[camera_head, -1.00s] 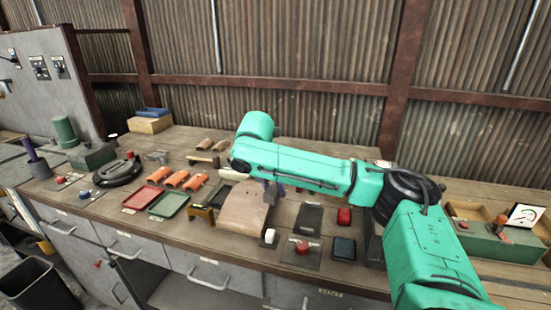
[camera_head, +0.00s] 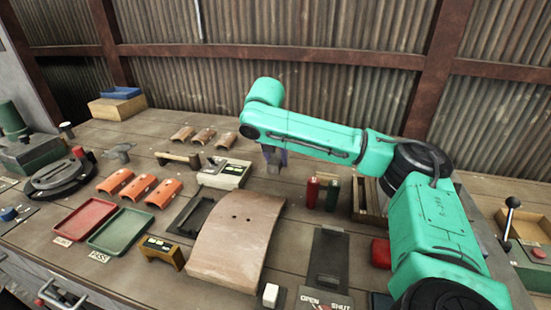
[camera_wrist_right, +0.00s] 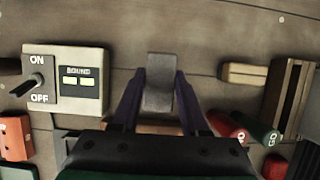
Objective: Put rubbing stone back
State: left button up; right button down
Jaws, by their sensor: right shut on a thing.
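The grey rubbing stone (camera_wrist_right: 158,88) is a small block between the two fingers of my right gripper (camera_wrist_right: 159,92) in the wrist view. The fingers are shut on it, over bare bench top. In the head view my right gripper (camera_head: 273,157) points down just right of the BOUND switch box (camera_head: 224,174), which also shows in the wrist view (camera_wrist_right: 66,79). The stone is hard to make out there, and whether it touches the bench I cannot tell. My left gripper is not in view.
A large curved plate (camera_head: 236,243) lies nearer me. A red bottle (camera_head: 312,191), a green bottle (camera_head: 332,193) and an open wooden box (camera_head: 366,203) stand to the right. The bench behind the gripper is clear.

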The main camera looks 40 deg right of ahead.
aim_at(276, 183)
jog(key=shift+s+a+f+b, duration=0.1)
jog(key=shift+f+b, duration=0.6)
jog(key=shift+b, duration=0.15)
notch_tip(276, 183, down, 3)
jog(key=b, duration=0.3)
jog(key=shift+f+b, duration=0.15)
jog(key=shift+b, duration=0.15)
jog(key=shift+f, duration=0.45)
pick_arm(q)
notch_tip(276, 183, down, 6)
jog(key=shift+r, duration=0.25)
pick_arm(e)
jog(key=shift+c, duration=1.7)
grip_release()
jog(key=p+v, duration=0.1)
jog(key=v, duration=0.7)
jog(key=shift+r, duration=0.35)
pick_arm(q)
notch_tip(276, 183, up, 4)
jog(key=p, duration=0.3)
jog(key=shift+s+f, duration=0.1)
pick_arm(e)
jog(key=v, duration=0.5)
jog(key=shift+s+a+r, duration=0.1)
jog(key=shift+r, duration=0.25)
